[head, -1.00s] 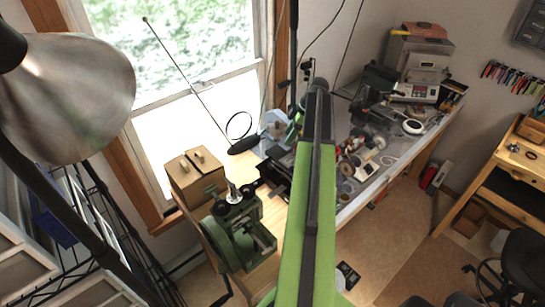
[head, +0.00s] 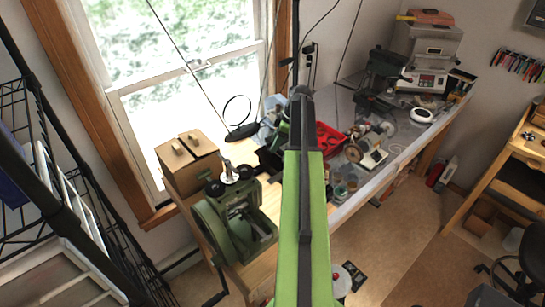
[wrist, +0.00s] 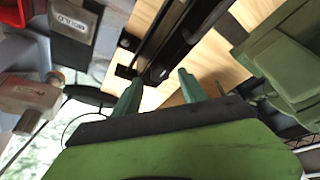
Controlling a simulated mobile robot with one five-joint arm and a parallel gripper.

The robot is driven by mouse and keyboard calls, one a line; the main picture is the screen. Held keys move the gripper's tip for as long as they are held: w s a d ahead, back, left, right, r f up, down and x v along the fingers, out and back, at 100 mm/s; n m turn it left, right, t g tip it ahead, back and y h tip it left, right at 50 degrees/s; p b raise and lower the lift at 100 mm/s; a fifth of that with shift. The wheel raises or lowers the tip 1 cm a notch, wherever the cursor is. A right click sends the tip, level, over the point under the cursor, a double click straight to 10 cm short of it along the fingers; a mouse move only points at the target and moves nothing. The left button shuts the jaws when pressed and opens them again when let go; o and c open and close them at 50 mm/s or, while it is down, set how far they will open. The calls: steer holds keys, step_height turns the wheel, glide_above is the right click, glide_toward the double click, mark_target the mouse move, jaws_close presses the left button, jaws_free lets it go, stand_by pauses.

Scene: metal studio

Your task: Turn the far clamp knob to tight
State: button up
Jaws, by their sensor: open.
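A green hand-cranked machine (head: 228,225) stands on the wooden bench at lower left in the head view. Two dark round knobs are on its top: one on the left (head: 215,189) and one on the right (head: 245,171). I cannot tell which knob the task means or how tight either is. Part of a green machine body (wrist: 285,60) shows at the right in the wrist view. My gripper (wrist: 160,92) is open and empty, its two green fingers apart over the bench near a dark metal bar (wrist: 175,35). In the head view my arm hides the gripper.
A wooden box (head: 188,163) stands behind the machine by the window. A red tray (head: 328,138) and cluttered tools lie right of my arm. A grey block labelled MOLD (wrist: 75,30) is at upper left in the wrist view. A black wire rack (head: 60,200) stands at left.

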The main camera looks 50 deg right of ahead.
steer(key=shift+b+x, duration=0.35)
steer(key=shift+x, duration=0.65)
steer(key=shift+c, duration=0.3)
